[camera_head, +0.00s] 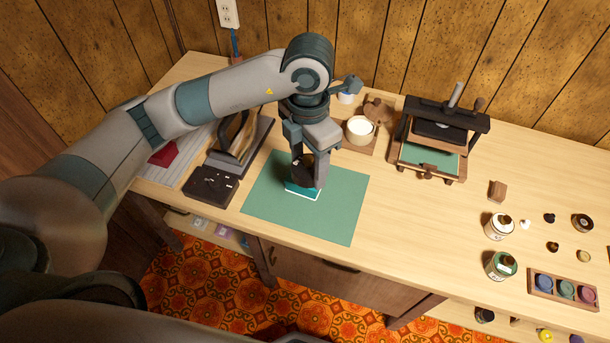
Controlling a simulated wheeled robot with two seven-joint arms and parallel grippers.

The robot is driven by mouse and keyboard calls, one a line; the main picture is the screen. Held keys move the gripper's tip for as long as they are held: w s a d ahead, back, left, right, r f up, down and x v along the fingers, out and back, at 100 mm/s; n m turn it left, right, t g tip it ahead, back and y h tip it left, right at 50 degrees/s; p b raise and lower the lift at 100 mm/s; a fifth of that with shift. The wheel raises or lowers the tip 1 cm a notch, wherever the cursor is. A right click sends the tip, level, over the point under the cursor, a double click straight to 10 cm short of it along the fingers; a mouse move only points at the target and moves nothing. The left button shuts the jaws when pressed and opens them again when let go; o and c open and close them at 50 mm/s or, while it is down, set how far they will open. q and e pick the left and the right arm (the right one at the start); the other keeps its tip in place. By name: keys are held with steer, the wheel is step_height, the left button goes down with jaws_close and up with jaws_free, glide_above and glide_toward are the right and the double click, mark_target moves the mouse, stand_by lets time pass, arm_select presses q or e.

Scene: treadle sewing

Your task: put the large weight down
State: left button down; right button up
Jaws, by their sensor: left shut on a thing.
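My left gripper (309,172) points straight down over the green mat (335,218) on the table. It is shut on a dark thing, the large weight (298,172), mostly hidden by the fingers. Just below the fingertips a small teal piece with a white edge (304,194) lies on the mat. I cannot tell whether the weight touches it. My right gripper is not in view.
A dark block (211,186) lies left of the mat. Jars (498,226) and a paint tray (564,288) stand at the right. The mat's front and right parts are clear.

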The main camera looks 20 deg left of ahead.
arm_select(q)
steer(key=n, duration=0.1)
steer(key=d+n, duration=0.1)
steer(key=n, duration=0.3)
steer(key=shift+w+d+f, duration=0.2)
steer(key=shift+d, duration=0.05)
steer(key=n, duration=0.1)
steer(key=d+n, duration=0.1)
steer(key=n, duration=0.3)
steer(key=shift+w+d+f, duration=0.15)
steer(key=shift+w+f, duration=0.05)
steer(key=shift+f, duration=0.05)
steer(key=d+n, duration=0.1)
steer(key=n, duration=0.5)
steer(key=d+f+n, duration=0.1)
steer(key=n, duration=0.3)
steer(key=shift+w+d+b, duration=0.25)
steer(key=shift+d+b, duration=0.1)
